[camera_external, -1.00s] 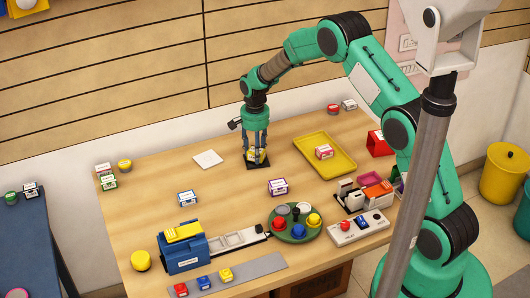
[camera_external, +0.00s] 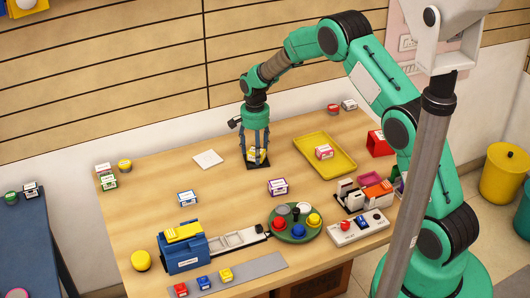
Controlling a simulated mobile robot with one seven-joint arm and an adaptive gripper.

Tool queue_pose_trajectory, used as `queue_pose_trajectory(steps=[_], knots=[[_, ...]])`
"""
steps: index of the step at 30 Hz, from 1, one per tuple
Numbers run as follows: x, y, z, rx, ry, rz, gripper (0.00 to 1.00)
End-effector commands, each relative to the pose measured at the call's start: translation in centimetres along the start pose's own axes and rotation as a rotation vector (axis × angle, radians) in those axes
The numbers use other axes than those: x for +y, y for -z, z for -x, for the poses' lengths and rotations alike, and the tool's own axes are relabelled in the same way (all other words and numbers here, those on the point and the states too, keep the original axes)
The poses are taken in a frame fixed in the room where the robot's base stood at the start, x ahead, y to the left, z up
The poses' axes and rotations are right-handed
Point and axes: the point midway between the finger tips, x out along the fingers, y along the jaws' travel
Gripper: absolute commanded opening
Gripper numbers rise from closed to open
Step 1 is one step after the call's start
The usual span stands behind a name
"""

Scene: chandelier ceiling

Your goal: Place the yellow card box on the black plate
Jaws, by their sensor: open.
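The yellow card box (camera_external: 257,154) sits on or just over the small black plate (camera_external: 261,166) at the back middle of the table. My gripper (camera_external: 256,150) points straight down over it. Its fingers are open, one on each side of the box. The fingers hide part of the box, and I cannot tell whether they touch it. Part of the black plate shows around the box's lower edge.
A white square (camera_external: 208,159) lies left of the plate. A yellow tray (camera_external: 340,158) with a red and white box (camera_external: 324,152) is to the right. A purple and white box (camera_external: 277,187) stands in front, and a green round tray (camera_external: 294,237) holds several coloured pieces.

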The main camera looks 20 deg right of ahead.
Motion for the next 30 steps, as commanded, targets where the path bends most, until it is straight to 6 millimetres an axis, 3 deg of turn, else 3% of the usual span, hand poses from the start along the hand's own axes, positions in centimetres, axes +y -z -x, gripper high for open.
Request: queue_pose_trajectory(steps=[19, 30], knots=[[-0.1, 0.0, 9.6, 0.002, 0.002, 0.000, 0.59], [0.0, 0.0, 11.6, 0.000, 0.001, 0.000, 0.59]])
